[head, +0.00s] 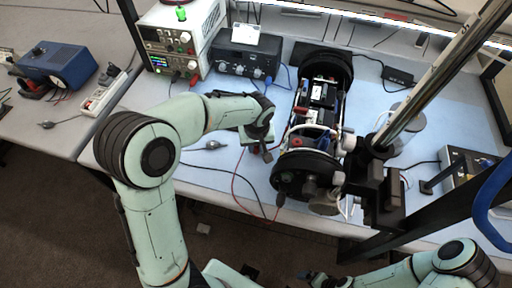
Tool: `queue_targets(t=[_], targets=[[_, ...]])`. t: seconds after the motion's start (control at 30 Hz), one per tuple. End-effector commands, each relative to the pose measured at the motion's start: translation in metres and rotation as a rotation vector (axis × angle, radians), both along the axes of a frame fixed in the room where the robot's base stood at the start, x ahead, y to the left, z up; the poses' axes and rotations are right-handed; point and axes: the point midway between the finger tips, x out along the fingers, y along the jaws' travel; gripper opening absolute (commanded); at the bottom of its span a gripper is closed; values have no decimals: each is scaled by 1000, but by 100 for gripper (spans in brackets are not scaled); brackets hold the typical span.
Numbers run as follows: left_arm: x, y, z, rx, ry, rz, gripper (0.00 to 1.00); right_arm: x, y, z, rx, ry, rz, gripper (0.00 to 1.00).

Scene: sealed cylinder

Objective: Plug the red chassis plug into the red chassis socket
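My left gripper (266,152) hangs over the blue mat, just left of the open end of the dark cylinder (289,178). Its fingers are small and dark, and I cannot tell whether they are open or shut or hold anything. A thin red lead (235,188) runs on the mat below it toward the table's front edge. A small red part (297,143) shows at the cylinder's open section; I cannot tell whether it is the red chassis socket. The red chassis plug cannot be made out. My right gripper (318,279) is low at the bottom edge, away from the table.
A power supply (178,45) and a black instrument box (246,58) stand at the back. A metal post on a black stand (379,196) rises right of the cylinder. A clear jar (408,125) stands behind it. The mat's left front is mostly free, with loose leads.

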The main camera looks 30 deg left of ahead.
Motion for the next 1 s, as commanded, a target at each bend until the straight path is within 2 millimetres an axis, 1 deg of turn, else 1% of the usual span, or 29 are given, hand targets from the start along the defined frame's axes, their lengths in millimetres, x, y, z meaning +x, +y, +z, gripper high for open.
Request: queue_targets(t=[0.03, 0.07, 0.33, 0.43, 0.57, 0.7, 0.8, 0.9, 1.0], targets=[[0, 0, 0, -1, -1, 0, 5, 0, 0, 0, 0, 0, 0, 100], [0, 0, 0, -1, -1, 0, 0, 0, 0, 0, 0, 0, 0, 100], [0, 0, 1, 0, -1, 0, 0, 0, 0, 0, 0, 0, 0, 100], [1, 0, 8, -1, -4, 0, 0, 1, 0, 1, 0, -1, 0, 100], [1, 0, 30, -2, -6, 0, 0, 2, 0, 3, 0, -2, 0, 100], [1, 0, 60, -2, -6, 0, 0, 5, 0, 6, 0, -6, 0, 100], [1, 0, 79, -2, -6, 1, 0, 6, 0, 9, 0, -7, 0, 100], [1, 0, 91, -1, -3, 1, 0, 8, 0, 10, 0, -9, 0, 100], [0, 0, 99, -1, -2, 0, 0, 8, 0, 11, 0, -9, 0, 100]])
